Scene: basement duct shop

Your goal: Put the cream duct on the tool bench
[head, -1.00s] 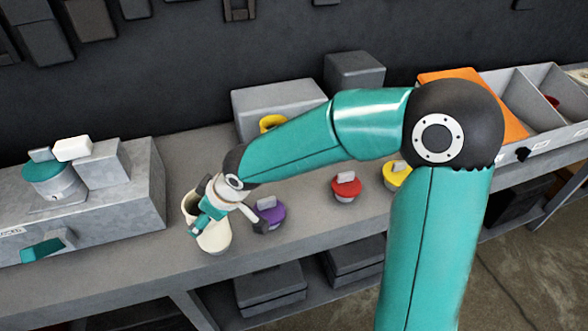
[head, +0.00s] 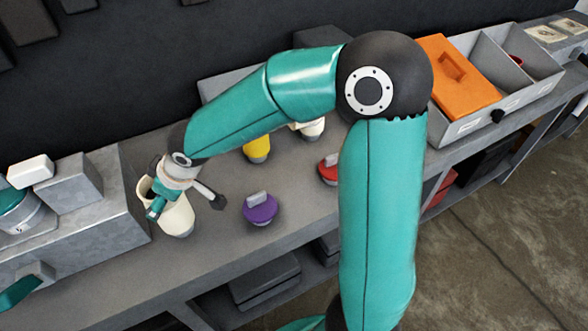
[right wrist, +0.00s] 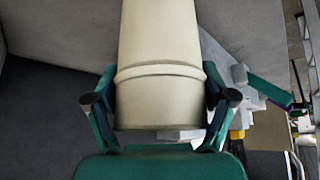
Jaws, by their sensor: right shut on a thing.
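The cream duct (head: 179,218) is a pale tube with an open top, seen over the left part of the long grey bench (head: 225,235). My right gripper (head: 160,203) is closed on it near its upper end. In the right wrist view the cream duct (right wrist: 160,85) fills the middle, with a raised band around it, and the fingers of my right gripper (right wrist: 160,110) press on both sides. I cannot tell whether the duct's lower end touches the bench. My left gripper is not in view.
A galvanised box (head: 110,240) with a teal-and-white canister (head: 20,212) stands left of the duct. A purple-lidded thing (head: 260,209) is to the right, then a yellow one (head: 257,149) and a red one (head: 328,170).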

